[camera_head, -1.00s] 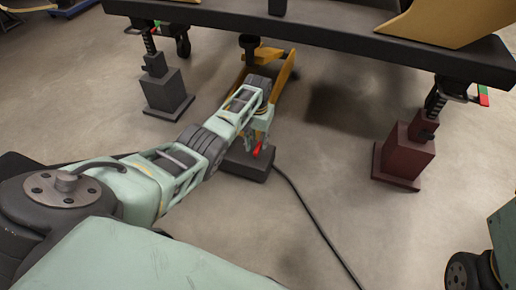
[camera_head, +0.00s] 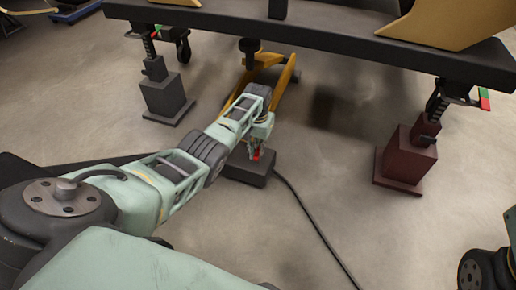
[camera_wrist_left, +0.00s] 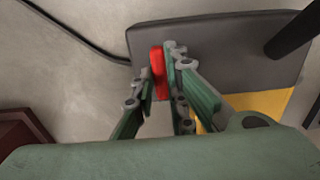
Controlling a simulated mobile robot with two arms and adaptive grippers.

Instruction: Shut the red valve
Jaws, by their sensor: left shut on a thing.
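The red valve (camera_head: 256,155) is a small red handle on a dark grey box (camera_head: 247,174) on the floor. In the left wrist view the red valve (camera_wrist_left: 157,72) stands between my left gripper's fingers at the box's edge. My left gripper (camera_head: 258,149) reaches down over the box, and its fingers (camera_wrist_left: 160,80) are shut on the red valve. Part of the handle and its mount are hidden by the fingers. My right gripper is not in view.
A black hose (camera_head: 310,220) runs from the box across the floor. A yellow frame (camera_head: 285,80) stands behind it, under a dark platform edge (camera_head: 330,42). A grey pedestal (camera_head: 165,97) is at left, a dark red one (camera_head: 405,160) at right. Open floor lies between.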

